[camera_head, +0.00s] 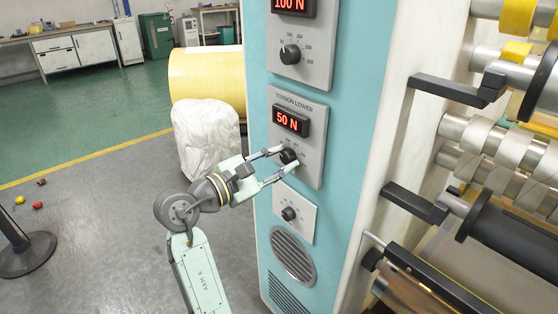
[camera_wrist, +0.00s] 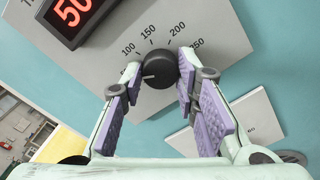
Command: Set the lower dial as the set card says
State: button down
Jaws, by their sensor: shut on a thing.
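The lower dial is a round black knob (camera_head: 289,156) on the grey "TENSION LOWER" plate (camera_head: 313,160). Its red display (camera_head: 291,121) reads 50 N. In the wrist view the knob (camera_wrist: 160,69) has a white pointer mark aimed left, below the 100 mark. The marks 100, 150 and 200 show above it; the lowest mark is hidden by the left finger. My gripper (camera_head: 284,158) is shut on the knob. In the wrist view its purple-padded fingers (camera_wrist: 160,76) flank the knob left and right. No set card is seen in either view.
An upper dial (camera_head: 290,54) with a 100 N display (camera_head: 290,5) sits above. A smaller knob (camera_head: 288,213) sits below on its own plate. Rollers and black bars (camera_head: 455,90) project at right. A white wrapped bundle (camera_head: 206,138) and yellow roll (camera_head: 207,80) stand left of the cabinet.

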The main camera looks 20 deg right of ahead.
jog(key=shift+m, duration=0.4)
jog(key=m, duration=0.3)
jog(key=m+b, duration=0.1)
jog(key=m, duration=0.3)
jog(key=shift+f+m+b, duration=0.15)
jog(key=shift+m+b, duration=0.15)
jog(key=m+b, duration=0.1)
jog(key=m, duration=0.2)
jog(key=shift+b, duration=0.4)
jog(key=shift+m+b, duration=1)
jog(key=shift+m, duration=1.2)
jog(key=c, duration=1.2)
grip_release()
jog(key=shift+c, duration=0.2)
